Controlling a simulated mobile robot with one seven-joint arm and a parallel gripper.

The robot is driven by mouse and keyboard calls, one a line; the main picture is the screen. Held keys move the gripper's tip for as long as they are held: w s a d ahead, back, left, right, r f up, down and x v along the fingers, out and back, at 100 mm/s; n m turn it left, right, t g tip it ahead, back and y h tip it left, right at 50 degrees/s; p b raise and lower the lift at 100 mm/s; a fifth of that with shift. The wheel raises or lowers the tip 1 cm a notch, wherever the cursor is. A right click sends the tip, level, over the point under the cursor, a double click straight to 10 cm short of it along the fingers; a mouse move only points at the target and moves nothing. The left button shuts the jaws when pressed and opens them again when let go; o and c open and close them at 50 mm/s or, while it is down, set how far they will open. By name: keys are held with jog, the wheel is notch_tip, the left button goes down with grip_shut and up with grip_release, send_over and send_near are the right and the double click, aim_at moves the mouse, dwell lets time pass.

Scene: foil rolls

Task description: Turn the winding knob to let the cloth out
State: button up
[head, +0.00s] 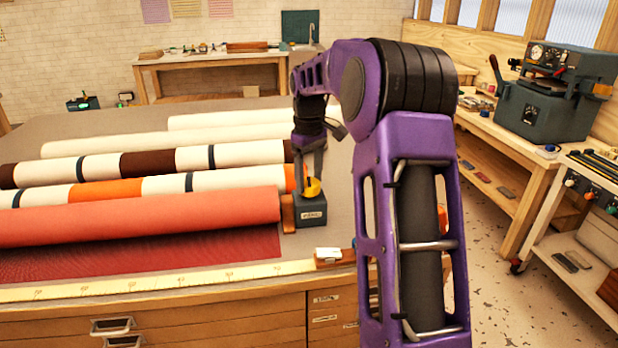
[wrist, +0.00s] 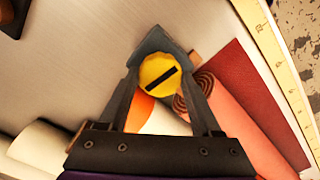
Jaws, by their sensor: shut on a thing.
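The winding knob (wrist: 160,75) is yellow with a black bar across its face. It sits on top of a small dark box (head: 311,209) at the right end of the red roll, and the knob also shows in the head view (head: 313,188). My gripper (wrist: 158,62) is above the box with its two fingers closed around the knob's sides. The red cloth (head: 150,254) lies flat on the table in front of the red roll (head: 140,217). The roll's spiral end shows in the wrist view (wrist: 187,103).
Striped rolls (head: 150,163) and a cream roll lie behind the red one. A yellow measuring strip (head: 160,283) runs along the table's front edge. A small block with a white top (head: 328,255) sits near that edge. Grey table surface is bare behind the rolls.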

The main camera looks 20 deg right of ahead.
aim_at(309, 182)
jog(key=c, duration=0.3)
jog(key=shift+r+n+p, duration=0.15)
jog(key=shift+n+p, duration=0.45)
jog(key=shift+p, duration=0.05)
jog(key=shift+n, duration=0.3)
jog(key=o, duration=1.4)
jog(key=shift+c, duration=0.2)
notch_tip(309, 182, up, 17)
jog(key=p, duration=0.2)
